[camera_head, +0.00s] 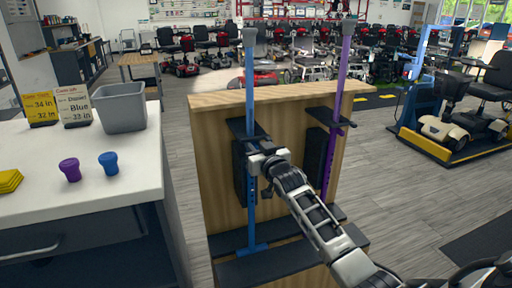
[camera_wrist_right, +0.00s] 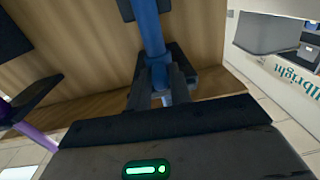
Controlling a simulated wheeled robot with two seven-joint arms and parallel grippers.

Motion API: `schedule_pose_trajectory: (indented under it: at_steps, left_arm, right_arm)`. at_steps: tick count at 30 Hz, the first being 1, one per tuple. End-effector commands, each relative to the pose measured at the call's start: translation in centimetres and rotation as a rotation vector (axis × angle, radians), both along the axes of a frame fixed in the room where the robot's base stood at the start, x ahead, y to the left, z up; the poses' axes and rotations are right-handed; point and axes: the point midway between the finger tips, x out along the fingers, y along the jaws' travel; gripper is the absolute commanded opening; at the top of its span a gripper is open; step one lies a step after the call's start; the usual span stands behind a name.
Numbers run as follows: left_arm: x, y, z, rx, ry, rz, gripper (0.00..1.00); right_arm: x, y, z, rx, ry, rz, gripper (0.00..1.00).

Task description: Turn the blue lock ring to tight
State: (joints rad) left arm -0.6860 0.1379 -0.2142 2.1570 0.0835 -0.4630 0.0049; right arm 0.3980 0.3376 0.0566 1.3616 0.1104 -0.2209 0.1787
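A blue cane (camera_head: 250,90) stands upright in a wooden stand with black clamps. The blue lock ring (camera_wrist_right: 160,75) is a wider collar on its shaft in the right wrist view. My right gripper (camera_head: 262,158) reaches the blue shaft about halfway up in the head view. In the right wrist view its two dark fingers (camera_wrist_right: 160,90) lie on either side of the ring and appear closed on it. The fingers and hand hide the ring in the head view. No tight mark can be made out. My left gripper is not in view.
A purple cane (camera_head: 341,90) stands right of the blue one in the stand (camera_head: 215,150). A white counter (camera_head: 40,205) at left holds a grey bin (camera_head: 124,112), two cards (camera_head: 73,104), a purple cup-shaped piece (camera_head: 69,169) and a blue one (camera_head: 108,163). Floor is clear between counter and stand.

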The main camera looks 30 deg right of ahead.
Motion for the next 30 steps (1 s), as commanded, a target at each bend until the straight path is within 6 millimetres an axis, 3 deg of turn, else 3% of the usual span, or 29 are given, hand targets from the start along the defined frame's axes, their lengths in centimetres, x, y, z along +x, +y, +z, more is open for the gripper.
schedule_pose_trajectory:
  at_steps: [29, 30]
  left_arm:
    - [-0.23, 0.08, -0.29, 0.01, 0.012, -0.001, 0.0]
    - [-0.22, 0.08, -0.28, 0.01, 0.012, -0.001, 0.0]
  right_arm:
    - [0.22, 0.39, 0.56, -0.003, -0.01, -0.122, 0.0]
    - [0.21, 0.38, 0.56, -0.004, -0.011, -0.122, 0.19]
